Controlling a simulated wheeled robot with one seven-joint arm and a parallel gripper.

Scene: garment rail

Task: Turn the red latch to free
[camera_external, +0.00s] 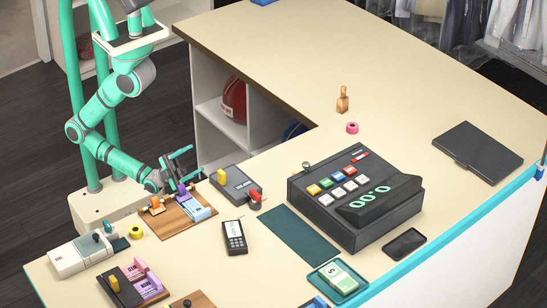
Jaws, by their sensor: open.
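The red latch (254,194) is a small red piece at the right end of a dark grey box (238,186) on the counter. A yellow piece (221,175) stands at the box's left end. The latch's exact setting is too small to tell. My gripper (187,164) is open, with its fingers spread, above a wooden board to the left of the grey box. It is apart from the red latch, and I see nothing between its fingers.
The wooden board (166,224) carries purple, orange and light blue parts. A card terminal (234,237) lies in front of the grey box, and a cash register (340,222) stands to the right. A pink-and-black unit (138,277) lies at front left. The counter's back right is mostly clear.

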